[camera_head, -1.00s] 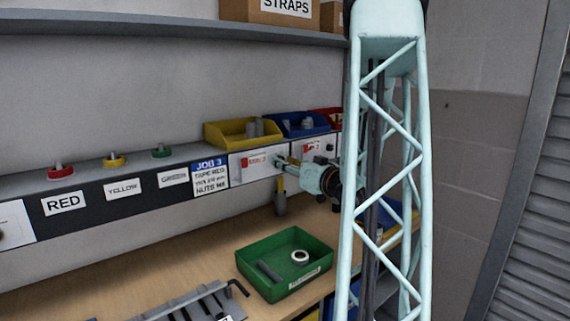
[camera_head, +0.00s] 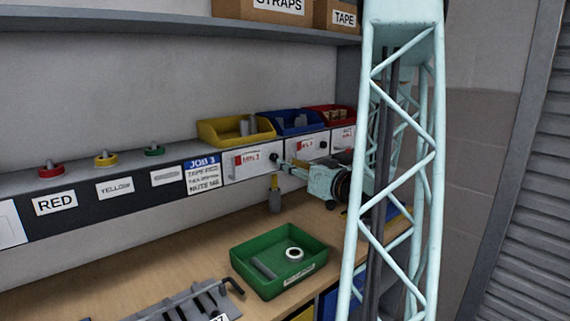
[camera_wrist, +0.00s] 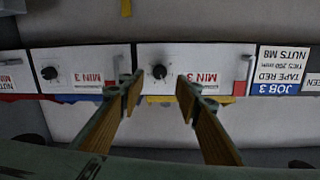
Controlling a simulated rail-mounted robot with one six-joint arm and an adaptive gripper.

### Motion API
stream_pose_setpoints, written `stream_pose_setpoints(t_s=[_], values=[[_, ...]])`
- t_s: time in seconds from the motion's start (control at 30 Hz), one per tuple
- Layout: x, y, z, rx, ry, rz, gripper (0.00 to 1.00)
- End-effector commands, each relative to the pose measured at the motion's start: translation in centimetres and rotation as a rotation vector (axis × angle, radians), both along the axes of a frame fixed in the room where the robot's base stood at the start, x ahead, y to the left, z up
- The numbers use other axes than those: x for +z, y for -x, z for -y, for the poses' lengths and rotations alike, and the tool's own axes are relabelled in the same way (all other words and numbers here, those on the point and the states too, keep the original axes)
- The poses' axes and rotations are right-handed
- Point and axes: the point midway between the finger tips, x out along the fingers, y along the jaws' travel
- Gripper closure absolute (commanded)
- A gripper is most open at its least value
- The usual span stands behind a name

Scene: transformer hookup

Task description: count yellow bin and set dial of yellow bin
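The yellow bin (camera_head: 210,134) stands on the ledge in the head view, with a few grey cylindrical parts in it; overlap hides their exact count. Below it is a white panel with a red MIN label and a black dial (camera_head: 274,157). In the wrist view, which is upside down, this dial (camera_wrist: 158,71) sits on the panel beside a label reading MIN 3. My gripper (camera_wrist: 158,92) is open and empty, its two fingers either side of the dial in the picture and apart from it. In the head view my gripper (camera_head: 288,164) is just right of the dial.
A blue bin (camera_head: 297,128) and a red bin (camera_head: 345,108) stand to the right. A JOB 3 card (camera_head: 202,176) is left of the panel. A green tray (camera_head: 252,243) with a ring and a grey cylinder lies on the bench below, and a yellow-topped tool (camera_head: 275,199) stands behind it.

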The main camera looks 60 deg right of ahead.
Motion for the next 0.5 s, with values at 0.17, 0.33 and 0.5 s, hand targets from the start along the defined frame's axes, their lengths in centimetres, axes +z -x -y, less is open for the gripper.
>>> stream_pose_setpoints(t_s=[0.17, 0.33, 0.5], values=[[0.1, 2.0, -0.7, -0.002, -0.001, 0.0, 0.69], [0.2, 3.4, -1.2, -0.001, 0.0, 0.001, 0.69], [0.2, 4.3, -1.6, -0.001, -0.001, 0.0, 0.69]])
